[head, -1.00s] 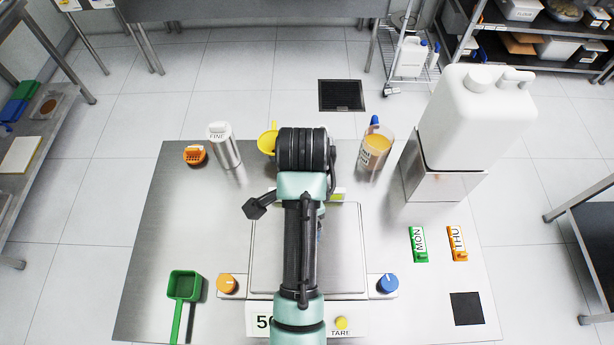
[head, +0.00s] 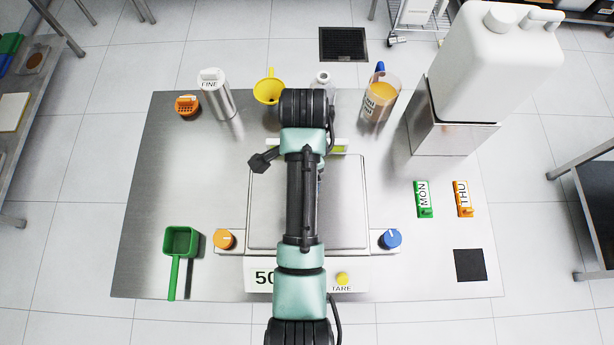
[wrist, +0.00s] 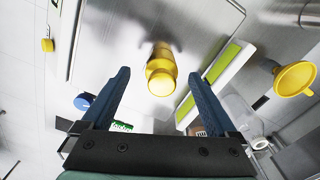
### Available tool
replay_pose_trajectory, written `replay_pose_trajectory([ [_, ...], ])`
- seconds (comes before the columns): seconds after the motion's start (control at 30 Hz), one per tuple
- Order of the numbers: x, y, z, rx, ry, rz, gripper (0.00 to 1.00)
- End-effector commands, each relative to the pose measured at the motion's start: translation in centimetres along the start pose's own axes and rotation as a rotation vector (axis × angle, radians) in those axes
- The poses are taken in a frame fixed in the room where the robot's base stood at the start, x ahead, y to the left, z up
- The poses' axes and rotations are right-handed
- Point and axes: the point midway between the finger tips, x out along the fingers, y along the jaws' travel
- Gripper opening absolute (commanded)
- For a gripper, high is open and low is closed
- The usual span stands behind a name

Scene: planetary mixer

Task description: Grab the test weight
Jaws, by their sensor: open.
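The test weight, a brass-yellow cylinder with a knob top (wrist: 161,72), shows in the wrist view, standing on the steel pan of the scale (wrist: 115,40). In the head view my arm hides it; the scale pan (head: 345,205) shows on both sides of the arm. My gripper (wrist: 159,77) is open in the wrist view, its two dark blue fingers spread left and right of the weight in the picture. Nothing is held. I cannot tell how far the fingertips are above the weight. My gripper is hidden in the head view.
A yellow funnel (head: 268,90), a steel FINE shaker (head: 216,95) and a beaker of orange liquid (head: 380,98) stand behind the scale. A white jug (head: 495,65) on a steel stand is at right. A green scoop (head: 181,242) lies left, with bare table above it.

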Motion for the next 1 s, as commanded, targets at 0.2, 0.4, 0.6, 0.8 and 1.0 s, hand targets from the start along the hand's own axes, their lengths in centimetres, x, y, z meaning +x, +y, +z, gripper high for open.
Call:
replay_pose_trajectory([
  [0.2, 2.4, -0.1, -0.6, 0.001, -0.003, 0.005, 0.94],
  [0.4, 4.5, -0.1, -0.6, 0.001, -0.002, 0.003, 0.94],
  [0.6, 4.8, -0.2, -0.6, 0.000, 0.000, 0.000, 0.94],
  [0.8, 4.8, -0.2, -0.6, 0.000, 0.000, 0.000, 0.70],
  [1.0, 4.8, -0.2, -0.6, 0.000, -0.001, 0.000, 0.34],
])
